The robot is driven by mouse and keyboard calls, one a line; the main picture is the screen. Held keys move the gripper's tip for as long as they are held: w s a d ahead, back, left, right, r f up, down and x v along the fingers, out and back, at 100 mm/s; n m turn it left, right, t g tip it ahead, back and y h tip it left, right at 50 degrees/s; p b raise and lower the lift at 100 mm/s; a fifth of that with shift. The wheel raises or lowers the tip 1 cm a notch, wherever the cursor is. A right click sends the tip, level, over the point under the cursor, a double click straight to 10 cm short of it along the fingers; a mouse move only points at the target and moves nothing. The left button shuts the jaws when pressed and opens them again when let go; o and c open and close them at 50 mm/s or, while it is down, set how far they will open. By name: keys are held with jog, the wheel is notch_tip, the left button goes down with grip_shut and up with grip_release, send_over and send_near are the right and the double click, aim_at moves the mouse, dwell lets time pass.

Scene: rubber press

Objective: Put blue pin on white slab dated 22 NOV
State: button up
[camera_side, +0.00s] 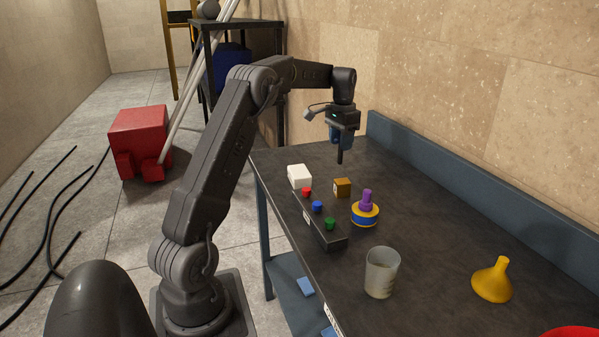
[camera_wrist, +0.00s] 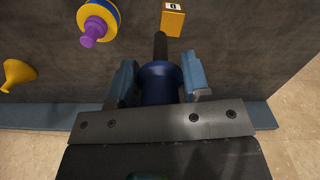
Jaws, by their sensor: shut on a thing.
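My gripper (camera_side: 341,135) is raised above the far part of the table. In the wrist view its fingers (camera_wrist: 160,85) are shut on a dark blue round piece (camera_wrist: 159,75) with a dark rod (camera_wrist: 160,46) sticking out; in the side view the rod points down, clear of the table. A white block (camera_side: 299,177) sits on the table, left of and below my gripper; no date is legible on it. A blue-topped pin (camera_side: 317,206) stands in the dark rack (camera_side: 329,241) between a red one (camera_side: 306,192) and a green one (camera_side: 330,223).
A brown block (camera_side: 342,187) with a label and a yellow-blue-purple stacked piece (camera_side: 365,213) stand right of the rack. A translucent cup (camera_side: 381,272) and a yellow funnel (camera_side: 493,280) are nearer. A blue-grey upstand (camera_side: 440,178) runs along the wall side. The far tabletop is clear.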

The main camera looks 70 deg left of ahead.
jog(key=s+a+n, duration=0.4)
jog(key=s+a, duration=0.3)
jog(key=a, duration=0.4)
send_over(302, 175)
jog(key=shift+w+f, duration=0.1)
jog(key=shift+f, duration=3.7)
jog(key=shift+f, duration=0.1)
jog(key=o, duration=1)
